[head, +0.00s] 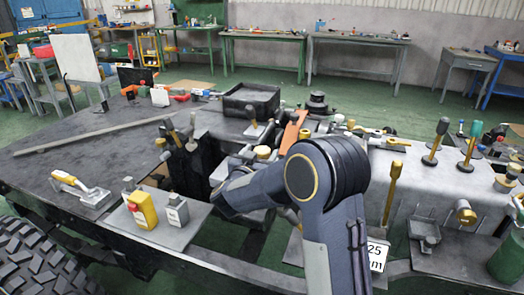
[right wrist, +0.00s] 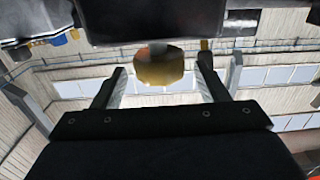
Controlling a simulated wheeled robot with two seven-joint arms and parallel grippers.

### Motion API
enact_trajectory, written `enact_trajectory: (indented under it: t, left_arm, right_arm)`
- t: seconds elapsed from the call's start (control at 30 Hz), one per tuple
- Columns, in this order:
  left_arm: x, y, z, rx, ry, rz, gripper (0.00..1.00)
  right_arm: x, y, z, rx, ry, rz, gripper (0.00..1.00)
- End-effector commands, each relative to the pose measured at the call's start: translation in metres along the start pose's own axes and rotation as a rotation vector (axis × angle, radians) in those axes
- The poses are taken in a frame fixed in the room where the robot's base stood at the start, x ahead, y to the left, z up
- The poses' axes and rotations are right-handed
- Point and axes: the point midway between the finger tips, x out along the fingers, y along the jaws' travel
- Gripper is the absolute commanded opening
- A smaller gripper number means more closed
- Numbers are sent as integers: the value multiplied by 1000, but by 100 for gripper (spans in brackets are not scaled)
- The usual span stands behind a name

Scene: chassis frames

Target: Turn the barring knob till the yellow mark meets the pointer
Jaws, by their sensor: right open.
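A brass-yellow knob (right wrist: 160,68) hangs below a dark body in the right wrist view. My right gripper (right wrist: 162,72) is open, with one finger on each side of the knob. Gaps show between the knob and both fingers, so the knob is not gripped. In the head view my right arm reaches in from the lower right and bends left over the chassis, hiding much of what lies beneath it. I cannot make out the yellow mark or the pointer in either view. My left gripper is not in view.
The dark chassis deck (head: 75,160) is crowded around the arm. A black tray (head: 250,100) and a round dark part (head: 318,103) stand behind. Upright handles (head: 435,140) stand at right. The left deck has free room.

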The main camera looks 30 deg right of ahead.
Motion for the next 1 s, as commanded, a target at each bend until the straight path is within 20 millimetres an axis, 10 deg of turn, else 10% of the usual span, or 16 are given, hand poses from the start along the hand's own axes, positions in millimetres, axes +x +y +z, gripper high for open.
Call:
enact_trajectory:
  t: [0.47, 0.8, 1.0]
  left_arm:
    - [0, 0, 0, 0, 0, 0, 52]
    - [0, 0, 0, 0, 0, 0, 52]
    - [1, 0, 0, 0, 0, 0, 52]
  right_arm:
    - [21, -1, 0, 0, -1, -3, 67]
    - [21, -1, 0, 1, -1, -3, 26]
    - [21, 0, 1, 1, -1, -11, 23]
